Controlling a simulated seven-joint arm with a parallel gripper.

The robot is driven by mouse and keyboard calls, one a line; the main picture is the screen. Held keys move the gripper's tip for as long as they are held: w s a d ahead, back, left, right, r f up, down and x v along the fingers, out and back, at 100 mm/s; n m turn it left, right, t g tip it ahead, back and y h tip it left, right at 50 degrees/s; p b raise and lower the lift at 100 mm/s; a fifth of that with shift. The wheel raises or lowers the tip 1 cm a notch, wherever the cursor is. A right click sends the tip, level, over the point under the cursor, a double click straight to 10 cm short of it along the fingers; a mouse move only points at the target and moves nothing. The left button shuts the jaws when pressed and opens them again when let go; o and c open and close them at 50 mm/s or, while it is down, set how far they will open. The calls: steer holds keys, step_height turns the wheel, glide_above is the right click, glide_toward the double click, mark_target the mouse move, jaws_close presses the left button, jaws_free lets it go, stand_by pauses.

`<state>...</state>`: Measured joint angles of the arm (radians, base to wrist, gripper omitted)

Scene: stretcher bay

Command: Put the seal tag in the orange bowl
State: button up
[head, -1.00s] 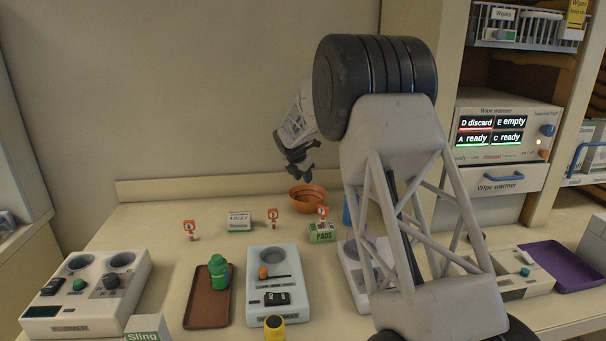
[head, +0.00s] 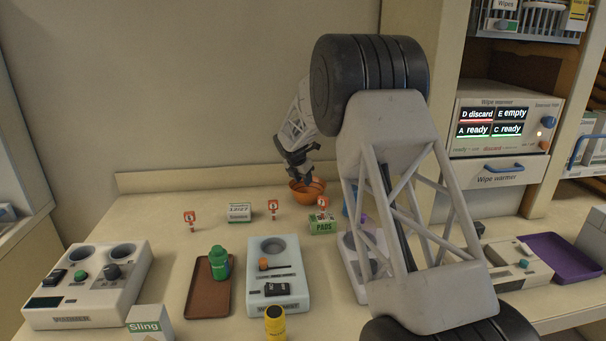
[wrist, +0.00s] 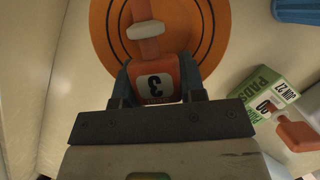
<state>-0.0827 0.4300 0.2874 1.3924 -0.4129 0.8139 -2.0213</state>
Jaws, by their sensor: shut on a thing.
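The orange bowl (head: 300,194) stands at the back of the counter. It also fills the top middle of the wrist view (wrist: 100,40). My gripper (head: 304,173) is just above the bowl, pointing down. In the wrist view my gripper (wrist: 155,82) is shut on an orange-red seal tag (wrist: 163,69) with a white label marked 3 and a pale strap. The tag overlaps the bowl's inside in that view. I cannot tell whether it touches the bowl.
Similar red tags stand on the counter at left (head: 190,218), in the middle (head: 273,208) and by the green pads box (head: 323,226). A white-green box (head: 238,212), a brown tray (head: 207,297) with a green bottle (head: 219,263) and grey devices stand nearer.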

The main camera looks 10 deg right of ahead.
steer(key=shift+f, duration=2.65)
steer(key=o, duration=1)
steer(key=shift+r, duration=3.5)
